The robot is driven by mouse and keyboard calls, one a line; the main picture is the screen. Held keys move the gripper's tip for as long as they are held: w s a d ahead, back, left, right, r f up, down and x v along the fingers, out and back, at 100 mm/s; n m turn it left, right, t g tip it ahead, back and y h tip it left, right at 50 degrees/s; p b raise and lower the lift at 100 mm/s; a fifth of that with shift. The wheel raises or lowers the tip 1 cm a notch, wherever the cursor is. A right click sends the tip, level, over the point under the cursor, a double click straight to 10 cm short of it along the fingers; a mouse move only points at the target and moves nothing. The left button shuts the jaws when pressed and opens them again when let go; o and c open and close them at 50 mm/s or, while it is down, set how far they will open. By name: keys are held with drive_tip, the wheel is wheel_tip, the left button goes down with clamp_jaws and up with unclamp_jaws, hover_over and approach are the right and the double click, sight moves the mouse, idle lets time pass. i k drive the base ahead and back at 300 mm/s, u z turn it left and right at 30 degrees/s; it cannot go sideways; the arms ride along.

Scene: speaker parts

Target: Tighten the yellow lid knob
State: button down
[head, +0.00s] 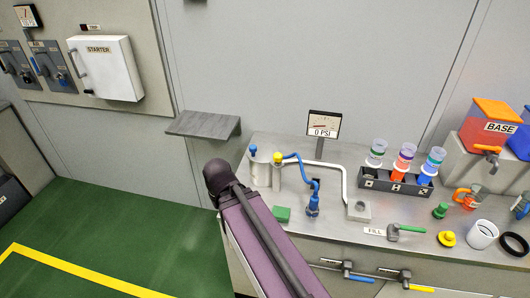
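A yellow knob-like cap (278,157) tops a slim pale cylinder next to a white canister (260,167) on the grey bench. A second yellow piece, round with a raised middle (447,239), lies at the bench's front right. I cannot tell for sure which one is the lid knob, nor how tight either is. My purple arm link with its dark joint is in the foreground, left of and in front of the canister. My gripper is not in view.
A grey shelf (203,125) juts out at left. Green floor is clear.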

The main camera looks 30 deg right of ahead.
sight(277, 157)
drive_tip(key=z, duration=0.85)
drive_tip(key=k, duration=0.4)
drive_tip(key=u, duration=0.15)
drive_tip(key=i, duration=0.5)
drive_tip(key=z, duration=0.05)
